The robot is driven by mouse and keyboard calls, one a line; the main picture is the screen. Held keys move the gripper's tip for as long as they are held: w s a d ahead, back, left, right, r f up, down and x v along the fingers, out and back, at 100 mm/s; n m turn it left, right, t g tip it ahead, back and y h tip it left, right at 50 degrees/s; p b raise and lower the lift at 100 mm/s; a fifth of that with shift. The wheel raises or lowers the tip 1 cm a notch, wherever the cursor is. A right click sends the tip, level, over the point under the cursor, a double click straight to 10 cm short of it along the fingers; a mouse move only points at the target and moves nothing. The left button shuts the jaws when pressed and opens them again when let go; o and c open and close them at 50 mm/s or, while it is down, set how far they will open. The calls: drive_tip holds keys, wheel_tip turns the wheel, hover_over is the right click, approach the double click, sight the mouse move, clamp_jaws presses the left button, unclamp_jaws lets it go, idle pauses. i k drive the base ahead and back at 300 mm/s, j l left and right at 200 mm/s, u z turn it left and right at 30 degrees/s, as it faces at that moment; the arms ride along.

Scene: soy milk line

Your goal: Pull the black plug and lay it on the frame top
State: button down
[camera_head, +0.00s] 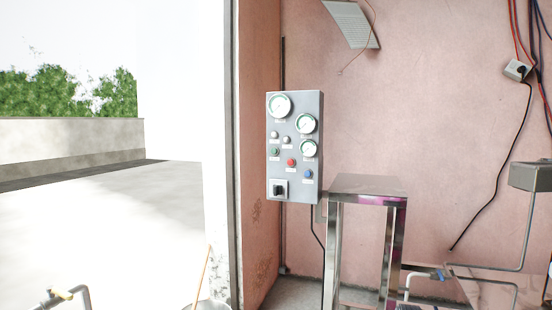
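A white socket block (513,69) hangs on the pink wall at the upper right. A small black plug (521,69) appears seated in it, and a black cable (490,200) hangs from there down the wall. The steel frame (336,240) stands right of centre, and its flat top (368,183) looks bare. The plug is above and to the right of the frame top, well apart from it. My gripper is not in view.
A grey control panel (313,150) with gauges, buttons and a black square-mounted knob (278,189) is left of the frame. Red and blue cables (519,30) hang near the socket. A grey box on a bent pipe (530,176) stands at right. An open doorway is at left.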

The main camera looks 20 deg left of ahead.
sight(277, 190)
drive_tip(key=u, duration=0.4)
drive_tip(key=j+u, duration=0.1)
drive_tip(key=u, duration=0.3)
drive_tip(key=i+u, duration=0.1)
drive_tip(key=u, duration=0.7)
drive_tip(key=i+j, duration=0.05)
